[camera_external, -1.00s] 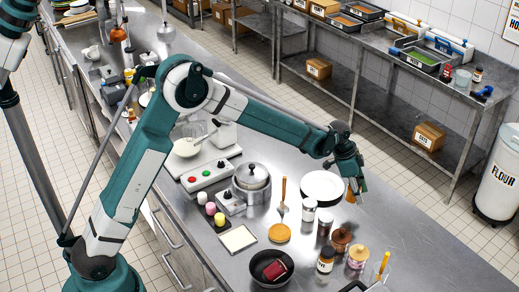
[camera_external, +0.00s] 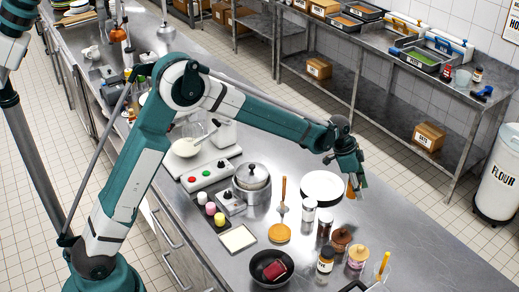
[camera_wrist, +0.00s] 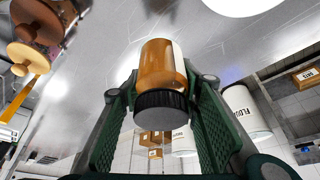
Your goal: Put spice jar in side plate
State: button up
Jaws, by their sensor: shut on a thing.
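The spice jar (camera_wrist: 160,75), orange-amber with a pale label and a black ribbed lid, is between the green finger pads in the wrist view. My gripper (camera_wrist: 160,110) is shut on it. In the external view my gripper (camera_external: 352,178) hangs over the far right part of the counter, with a small part of the jar (camera_external: 350,193) showing below it. The side plate (camera_external: 318,184), round and white, lies just left of the gripper, and it looks empty. A white disc, likely the plate (camera_wrist: 242,3), is cut by the top edge of the wrist view.
Shakers and jars (camera_external: 326,262) stand in front of the plate, with a wooden-handled tool (camera_external: 283,193) to its left. A black pan (camera_external: 262,277) and a lidded pot (camera_external: 252,178) are further left. The counter right of the gripper is clear.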

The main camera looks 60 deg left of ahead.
jog(key=a+p, duration=0.2)
jog(key=a, duration=1.5)
jog(key=shift+w+r, duration=0.3)
jog(key=shift+r, duration=0.1)
jog(key=shift+a+f, duration=0.1)
send_over(331, 189)
jog(key=s+a, duration=0.1)
jog(key=shift+a+f+p, duration=0.1)
jog(key=shift+f+p, duration=0.2)
jog(key=shift+f, duration=2.7)
jog(key=shift+f, duration=0.15)
jog(key=shift+f, duration=1.75)
jog(key=shift+f, duration=0.15)
jog(key=o, duration=1)
